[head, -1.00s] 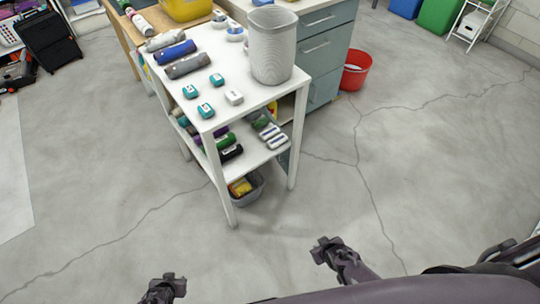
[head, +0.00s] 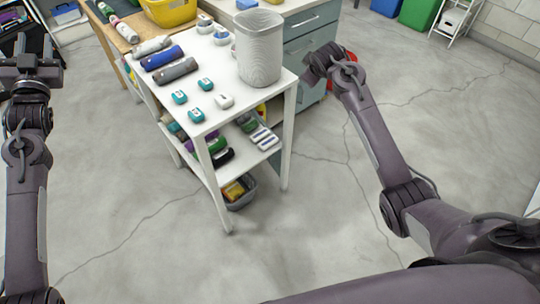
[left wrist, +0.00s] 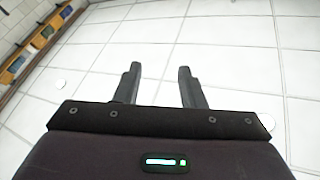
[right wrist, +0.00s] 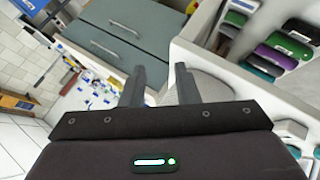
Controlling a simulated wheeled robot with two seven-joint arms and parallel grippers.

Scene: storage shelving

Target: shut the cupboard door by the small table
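The blue-grey cupboard (head: 310,40) stands behind the small white table (head: 225,115); its drawer fronts also show in the right wrist view (right wrist: 118,40). Its lower part is largely hidden by the table and my right arm, so I cannot tell which panel is the door or how far it stands open. My right gripper (head: 312,62) is open and empty, in front of the cupboard beside the table's right corner; its fingers show apart in the right wrist view (right wrist: 159,85). My left gripper (head: 30,62) is open and empty, raised at the far left, away from the cupboard.
A red bucket (head: 346,56) is partly hidden behind my right gripper. The floor in front is clear.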

